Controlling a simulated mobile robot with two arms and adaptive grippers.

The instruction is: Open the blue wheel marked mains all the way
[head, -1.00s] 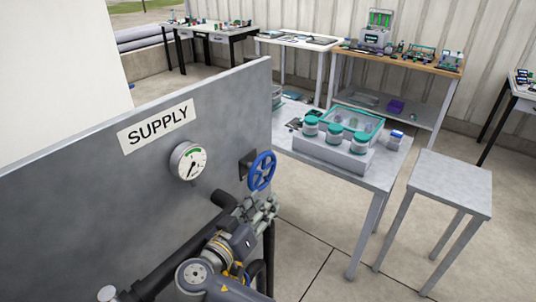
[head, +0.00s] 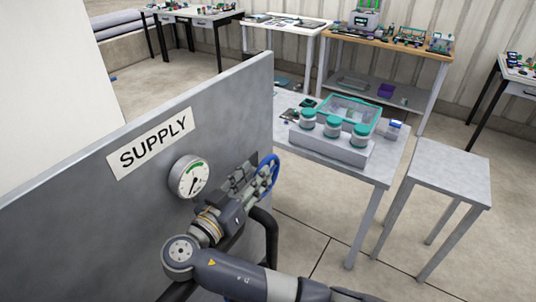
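The blue wheel (head: 275,170) is mounted on the grey panel (head: 225,125) near its right edge, right of the round gauge (head: 189,177) and the SUPPLY sign (head: 150,143). Only part of its rim shows; my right gripper hides the rest. My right gripper (head: 256,186) is in front of the wheel, its fingers overlapping the rim in the picture. I cannot tell whether they touch or grip it, and the finger gap is not clear. The gauge needle points down and slightly left. No "mains" marking is readable. My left gripper is not in view.
A black pipe (head: 267,232) runs below the wheel. Behind the panel stands a grey table (head: 355,165) with several teal-lidded jars on a block and a teal-rimmed tote. A bare grey stool (head: 447,170) is to the right, with open floor around it.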

